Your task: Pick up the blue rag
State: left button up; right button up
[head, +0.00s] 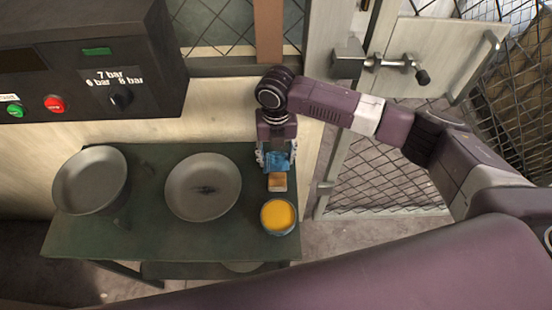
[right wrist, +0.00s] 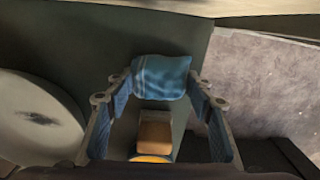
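The blue rag (head: 277,161) is at the right back of the dark green table (head: 150,236), behind a tan block. It also shows in the right wrist view (right wrist: 160,73), lying between and just past the fingertips. My right gripper (head: 276,165) points down over the rag, with a finger on either side. In the right wrist view the right gripper (right wrist: 158,88) has its blue-padded fingers spread apart, with nothing clamped between them. I cannot tell whether the fingertips touch the rag. My left gripper is not in view.
The tan block (head: 277,184) and a cup with yellow contents (head: 278,214) stand in front of the rag. Two grey bowls (head: 204,187) (head: 90,180) sit to the left. A control box (head: 75,75) is behind the table, and a mesh door (head: 375,170) is on the right.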

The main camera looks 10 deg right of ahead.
aim_at(276, 157)
jog(key=c, duration=0.6)
jog(key=shift+r, duration=0.15)
notch_tip(276, 157, up, 20)
jog(key=shift+f+b, duration=0.1)
jog(key=shift+b, duration=1.05)
